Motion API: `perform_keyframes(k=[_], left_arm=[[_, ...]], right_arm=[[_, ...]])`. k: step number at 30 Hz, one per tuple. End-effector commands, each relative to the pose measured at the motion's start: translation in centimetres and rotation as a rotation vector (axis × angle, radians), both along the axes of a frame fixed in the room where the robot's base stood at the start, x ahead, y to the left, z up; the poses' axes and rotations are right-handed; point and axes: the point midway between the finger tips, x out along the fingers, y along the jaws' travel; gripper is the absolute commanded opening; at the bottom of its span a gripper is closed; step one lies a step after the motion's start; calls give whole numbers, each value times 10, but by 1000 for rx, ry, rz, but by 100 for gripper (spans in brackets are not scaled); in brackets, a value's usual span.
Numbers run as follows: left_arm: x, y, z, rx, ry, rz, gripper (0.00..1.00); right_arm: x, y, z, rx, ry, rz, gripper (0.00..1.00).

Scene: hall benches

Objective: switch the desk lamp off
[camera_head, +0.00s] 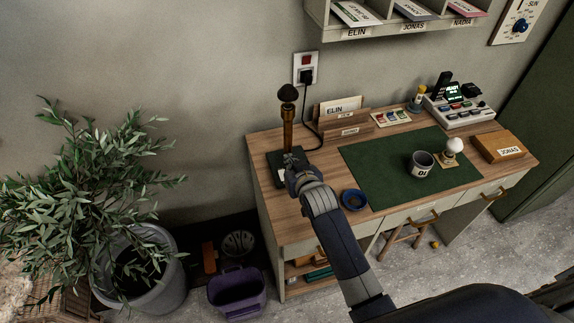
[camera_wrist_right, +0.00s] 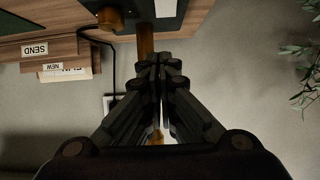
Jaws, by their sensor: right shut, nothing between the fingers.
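The desk lamp (camera_head: 288,132) stands at the desk's left back, with a brass stem, a small dark head and a dark base (camera_head: 279,168). Its stem also shows in the wrist view (camera_wrist_right: 145,38), behind my fingertips. I cannot tell whether the lamp is lit or where its switch is. My right gripper (camera_head: 292,166) is shut and empty, in front of the lamp's lower part and hiding some of the base. Its fingers show together in the wrist view (camera_wrist_right: 160,60); contact with the lamp is unclear. My left gripper is out of view.
A black cord runs from the lamp area to a wall socket (camera_head: 306,60) with a red switch. A letter rack (camera_head: 343,128), a blue ring (camera_head: 354,199), a green mat (camera_head: 377,174) and a mug (camera_head: 421,165) share the desk. A potted plant (camera_head: 150,285) stands left.

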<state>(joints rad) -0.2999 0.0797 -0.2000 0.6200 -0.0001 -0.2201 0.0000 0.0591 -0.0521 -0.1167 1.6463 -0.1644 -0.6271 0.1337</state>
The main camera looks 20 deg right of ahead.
Motion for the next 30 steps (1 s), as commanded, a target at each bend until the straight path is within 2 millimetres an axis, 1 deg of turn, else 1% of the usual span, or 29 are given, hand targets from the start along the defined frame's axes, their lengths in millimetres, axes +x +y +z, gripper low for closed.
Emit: perform_keyframes(k=[1, 6, 9, 16, 21, 30], left_arm=[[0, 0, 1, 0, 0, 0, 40], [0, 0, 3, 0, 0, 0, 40], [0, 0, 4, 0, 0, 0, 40], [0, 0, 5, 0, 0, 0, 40], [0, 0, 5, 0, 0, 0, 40], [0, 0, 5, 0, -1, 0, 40]], right_arm=[[8, 0, -2, 0, -1, 0, 0], [27, 1, -14, -1, 2, 0, 0], [29, 1, -29, -1, 3, -1, 0], [35, 1, -46, 0, 1, -1, 0], [36, 1, -50, 0, -1, 0, 0], [36, 1, -50, 0, 1, 0, 0]])
